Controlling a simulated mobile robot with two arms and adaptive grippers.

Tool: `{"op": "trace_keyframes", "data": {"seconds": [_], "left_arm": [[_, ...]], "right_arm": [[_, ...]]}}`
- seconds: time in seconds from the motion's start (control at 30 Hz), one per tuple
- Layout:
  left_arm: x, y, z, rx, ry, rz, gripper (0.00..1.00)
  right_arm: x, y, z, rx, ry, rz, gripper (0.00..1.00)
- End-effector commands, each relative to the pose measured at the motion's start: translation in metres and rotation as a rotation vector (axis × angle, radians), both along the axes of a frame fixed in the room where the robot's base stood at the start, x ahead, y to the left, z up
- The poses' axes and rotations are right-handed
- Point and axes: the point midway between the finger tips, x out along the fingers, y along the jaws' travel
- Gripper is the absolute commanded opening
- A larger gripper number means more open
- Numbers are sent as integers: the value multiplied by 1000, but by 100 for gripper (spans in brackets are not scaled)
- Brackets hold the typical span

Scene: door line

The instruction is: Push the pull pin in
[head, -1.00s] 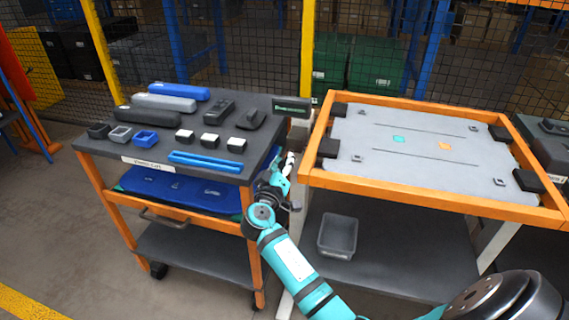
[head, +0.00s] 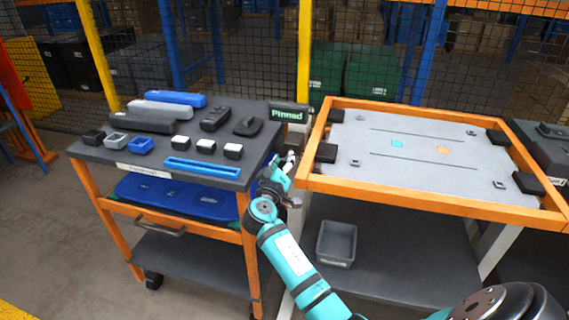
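A small dark display (head: 289,113) at the cart's right rear corner reads "Pinned" in green letters. My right arm reaches up from the bottom right into the gap between the cart and the orange-framed table. My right gripper (head: 288,162) is at the cart's right edge, just below the display. Its fingers are small and partly hidden by its own wrist, so I cannot tell whether they are open or shut. I cannot make out the pull pin; the gripper and wrist may cover it. My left gripper is not in view.
The cart (head: 85,153) carries dark, grey and blue parts and small bins on top. The orange-framed table (head: 420,196) with a grey panel stands close on the right. A grey bin (head: 337,243) sits on its lower shelf. Floor is clear at left.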

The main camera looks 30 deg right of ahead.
Motion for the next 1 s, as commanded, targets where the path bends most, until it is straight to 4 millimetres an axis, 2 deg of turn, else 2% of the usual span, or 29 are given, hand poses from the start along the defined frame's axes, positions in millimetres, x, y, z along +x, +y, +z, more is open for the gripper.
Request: {"op": "trace_keyframes", "data": {"seconds": [0.03, 0.13, 0.47, 0.57, 1.0], "left_arm": [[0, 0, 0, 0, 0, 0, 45], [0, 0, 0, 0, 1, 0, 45], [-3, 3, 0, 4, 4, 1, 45], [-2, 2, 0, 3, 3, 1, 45], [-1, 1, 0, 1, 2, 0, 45]], "right_arm": [[0, 0, 0, -1, 0, -1, 46], [0, 0, 1, -1, 0, -1, 58], [-3, 3, 1, 0, -2, 0, 58], [-11, 12, 0, 0, -1, -1, 58], [-67, 78, 0, 1, 1, 0, 58]]}}
